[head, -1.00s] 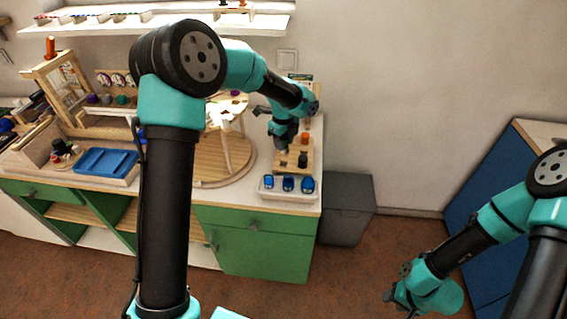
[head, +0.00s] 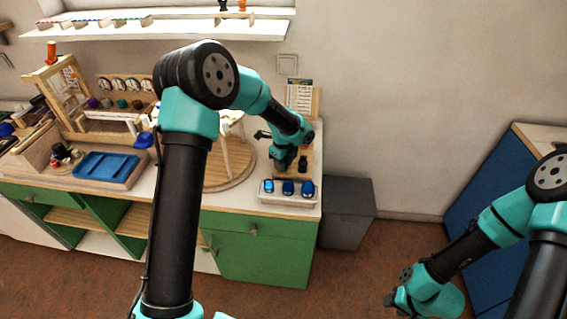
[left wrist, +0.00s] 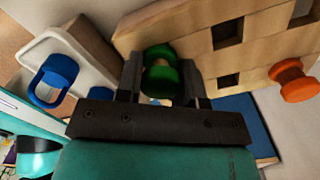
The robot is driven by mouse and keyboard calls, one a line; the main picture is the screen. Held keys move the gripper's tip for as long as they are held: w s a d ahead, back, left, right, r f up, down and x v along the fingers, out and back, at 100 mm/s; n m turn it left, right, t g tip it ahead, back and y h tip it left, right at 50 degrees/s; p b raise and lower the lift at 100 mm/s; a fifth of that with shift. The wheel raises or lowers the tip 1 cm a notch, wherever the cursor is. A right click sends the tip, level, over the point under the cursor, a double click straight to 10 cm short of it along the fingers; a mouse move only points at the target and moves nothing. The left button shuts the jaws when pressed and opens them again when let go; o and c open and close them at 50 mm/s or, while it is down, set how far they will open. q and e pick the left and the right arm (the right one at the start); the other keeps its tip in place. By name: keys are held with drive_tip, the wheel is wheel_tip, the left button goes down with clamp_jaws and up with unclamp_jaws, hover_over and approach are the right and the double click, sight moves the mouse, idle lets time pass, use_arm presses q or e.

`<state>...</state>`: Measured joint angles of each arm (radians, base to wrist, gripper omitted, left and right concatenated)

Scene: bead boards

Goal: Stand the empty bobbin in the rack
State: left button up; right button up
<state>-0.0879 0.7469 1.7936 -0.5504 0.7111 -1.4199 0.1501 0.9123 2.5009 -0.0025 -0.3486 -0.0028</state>
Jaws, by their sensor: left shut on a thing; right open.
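My left gripper (head: 281,164) is shut on a green bobbin (left wrist: 158,80), which shows between the two fingers in the left wrist view with a paler core between its green ends. The wooden rack (left wrist: 200,42), with dark square openings, is right behind the bobbin; I cannot tell whether they touch. An orange bobbin (left wrist: 292,80) is at the rack's right side in that view. In the head view the rack (head: 309,172) is partly hidden by my left arm, with a black piece (head: 303,162) on it. My right gripper (head: 393,300) is open, low at the right and away from the counter.
A white tray (head: 290,201) with blue pieces (head: 288,187) stands at the counter's front right corner, close to the rack. It also shows in the left wrist view (left wrist: 90,78). A round wooden board (head: 235,178) lies left of the rack. A grey bin (head: 345,210) stands beside the counter.

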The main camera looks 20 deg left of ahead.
use_arm(q)
drive_tip(key=shift+f, duration=0.1)
drive_tip(key=o, duration=0.9)
wheel_tip(320, 180, up, 12)
drive_tip(key=shift+r, duration=0.15)
idle(0.3)
idle(0.7)
